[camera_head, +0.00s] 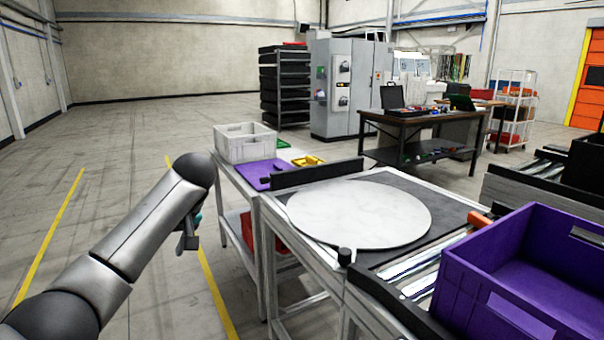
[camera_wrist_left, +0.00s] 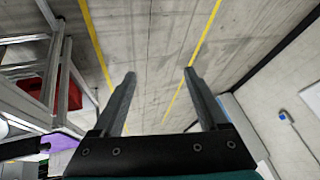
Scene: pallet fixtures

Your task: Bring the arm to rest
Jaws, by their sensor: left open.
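My left arm (camera_head: 140,225) comes in from the left in the head view, raised beside the tables. My left gripper (camera_head: 190,236) hangs below its wrist, mostly hidden behind the arm. In the left wrist view, the two dark fingers of my left gripper (camera_wrist_left: 158,88) stand wide apart. Nothing is between them but the floor beyond. My right gripper does not show.
A table with a round white turntable (camera_head: 358,213) stands right of my arm. A purple crate (camera_head: 530,270) sits on rollers at the right. A white crate (camera_head: 245,142) and purple mat (camera_head: 262,172) lie on a side table. The left floor is clear.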

